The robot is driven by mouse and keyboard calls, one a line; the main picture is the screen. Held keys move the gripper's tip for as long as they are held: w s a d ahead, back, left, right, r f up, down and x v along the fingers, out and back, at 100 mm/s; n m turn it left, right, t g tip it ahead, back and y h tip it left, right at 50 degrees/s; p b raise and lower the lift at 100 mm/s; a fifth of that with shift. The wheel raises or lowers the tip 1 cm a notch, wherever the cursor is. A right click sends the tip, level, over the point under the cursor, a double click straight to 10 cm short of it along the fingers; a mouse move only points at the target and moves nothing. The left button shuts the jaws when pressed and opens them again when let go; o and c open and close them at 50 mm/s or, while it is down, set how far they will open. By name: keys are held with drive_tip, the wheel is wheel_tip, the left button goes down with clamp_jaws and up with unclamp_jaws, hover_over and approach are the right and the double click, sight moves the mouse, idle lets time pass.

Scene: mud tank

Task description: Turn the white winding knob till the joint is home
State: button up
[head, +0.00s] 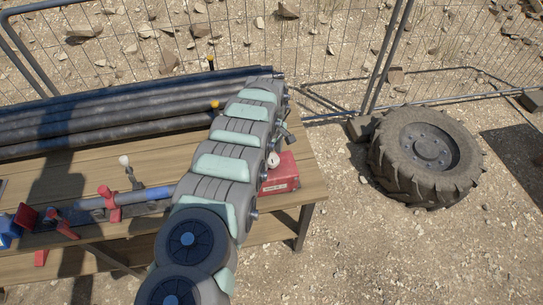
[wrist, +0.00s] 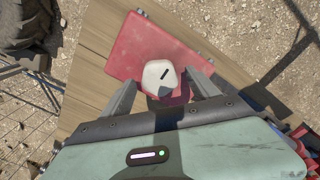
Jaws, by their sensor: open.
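The white winding knob (wrist: 160,77) is rounded, with a short slanted black mark on its face. It sits over the red box (wrist: 150,45) in the wrist view. My gripper (wrist: 161,80) is open, with one finger on each side of the knob. I cannot tell whether either finger touches it. In the head view the knob (head: 273,160) shows small at the edge of the red box (head: 284,176), partly behind my arm. I cannot see clearly how the joint sits.
A white-tipped lever (head: 125,161) stands behind the blue pipe. Long dark pipes (head: 100,120) lie along the back of the wooden bench (head: 312,190). Blue and red parts are at far left. A large tyre (head: 428,155) lies on the ground right of the bench, by a wire fence.

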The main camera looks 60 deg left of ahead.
drive_tip(key=shift+f, duration=0.3)
drive_tip(key=shift+c, duration=0.5)
drive_tip(key=c, duration=1.3)
drive_tip(key=shift+o, duration=0.2)
